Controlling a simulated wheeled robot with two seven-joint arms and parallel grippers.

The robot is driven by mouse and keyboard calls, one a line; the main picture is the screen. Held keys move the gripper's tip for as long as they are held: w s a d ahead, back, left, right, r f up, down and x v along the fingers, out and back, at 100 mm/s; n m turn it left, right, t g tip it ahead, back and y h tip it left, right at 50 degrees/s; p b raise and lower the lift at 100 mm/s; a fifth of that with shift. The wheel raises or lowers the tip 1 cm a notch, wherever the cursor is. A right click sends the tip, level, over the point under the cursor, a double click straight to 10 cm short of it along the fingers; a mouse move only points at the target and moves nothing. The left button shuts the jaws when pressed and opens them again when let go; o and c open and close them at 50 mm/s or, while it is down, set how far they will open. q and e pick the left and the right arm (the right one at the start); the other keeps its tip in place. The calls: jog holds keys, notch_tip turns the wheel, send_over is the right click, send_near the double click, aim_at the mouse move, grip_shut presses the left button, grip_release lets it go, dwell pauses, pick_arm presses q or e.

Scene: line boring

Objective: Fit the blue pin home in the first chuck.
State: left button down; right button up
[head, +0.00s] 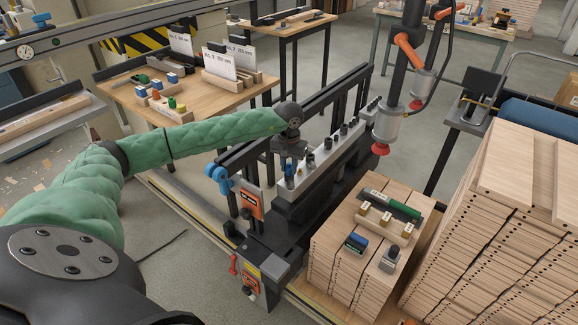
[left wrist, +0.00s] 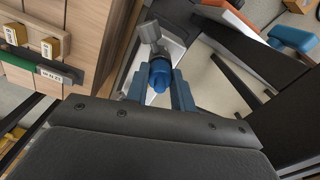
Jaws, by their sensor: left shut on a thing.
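My left gripper (head: 289,164) is shut on the blue pin (left wrist: 160,74) and points down at the near end of the pale rail (head: 318,165). In the left wrist view the pin's blue end sits between the two blue-grey fingers. A grey cylinder (left wrist: 150,32) shows just beyond the pin; I cannot tell whether it is a chuck. Several dark chucks (head: 328,143) stand in a row along the rail. The first chuck, at the near end, is largely hidden below the gripper, and the pin's depth in it cannot be told. My right gripper is out of view.
A drill-like head with a red tip (head: 380,149) hangs right of the rail. A stack of boards (head: 335,275) with small blocks and a green-handled tool stands at front right. A wooden table (head: 190,110) with cards and blocks is behind left. A control box (head: 262,275) is below.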

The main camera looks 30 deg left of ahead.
pick_arm(q)
jog(key=shift+f, duration=0.3)
jog(key=c, duration=1.1)
grip_release()
jog(key=shift+r, duration=0.1)
jog(key=shift+r+p, duration=0.5)
jog(key=shift+r, duration=3.4)
